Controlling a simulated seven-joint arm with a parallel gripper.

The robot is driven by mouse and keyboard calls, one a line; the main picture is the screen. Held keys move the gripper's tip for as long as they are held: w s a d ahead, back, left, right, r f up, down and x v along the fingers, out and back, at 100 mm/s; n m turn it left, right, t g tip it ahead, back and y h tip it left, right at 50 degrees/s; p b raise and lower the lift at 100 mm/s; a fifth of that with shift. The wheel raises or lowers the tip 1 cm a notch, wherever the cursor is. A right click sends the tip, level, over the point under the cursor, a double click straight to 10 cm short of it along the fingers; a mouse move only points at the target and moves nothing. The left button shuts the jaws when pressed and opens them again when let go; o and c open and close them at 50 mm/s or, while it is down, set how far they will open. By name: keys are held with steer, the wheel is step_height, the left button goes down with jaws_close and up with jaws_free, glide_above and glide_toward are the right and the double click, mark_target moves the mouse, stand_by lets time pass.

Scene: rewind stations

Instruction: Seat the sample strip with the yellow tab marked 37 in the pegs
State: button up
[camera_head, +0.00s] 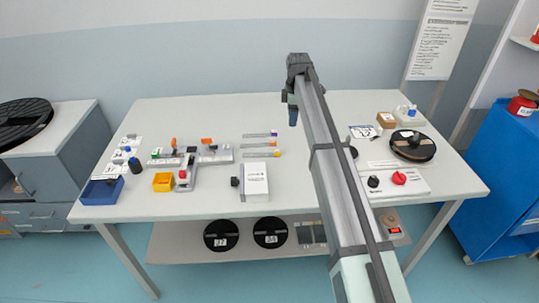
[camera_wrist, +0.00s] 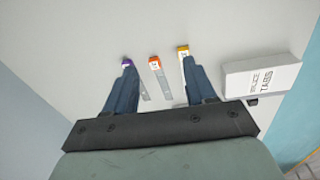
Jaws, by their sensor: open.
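Three thin sample strips lie side by side on the table, left of my gripper in the head view. The strip with the yellow tab (camera_head: 263,155) is nearest the front; its tab also shows in the wrist view (camera_wrist: 183,50). The orange-tab strip (camera_head: 262,145) and purple-tab strip (camera_head: 260,134) lie behind it. Tab numbers are too small to read. My gripper (camera_head: 292,116) is open and empty above the table; in the wrist view its fingers (camera_wrist: 160,64) spread across the strips, the right one partly hiding the yellow-tab strip. I cannot make out the pegs for certain.
A white tabs box (camera_head: 255,181) stands in front of the strips. A dark reel (camera_head: 413,146) and a red-knobbed panel (camera_head: 408,188) are right. The back table area is clear.

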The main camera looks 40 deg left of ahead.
steer(key=h, duration=0.1)
glide_above(277, 153)
steer(key=a, duration=0.1)
steer(key=shift+n+g, duration=0.3)
steer(key=f, duration=1.4)
steer(key=shift+a, duration=0.2)
steer(key=shift+c, duration=0.2)
jaws_close()
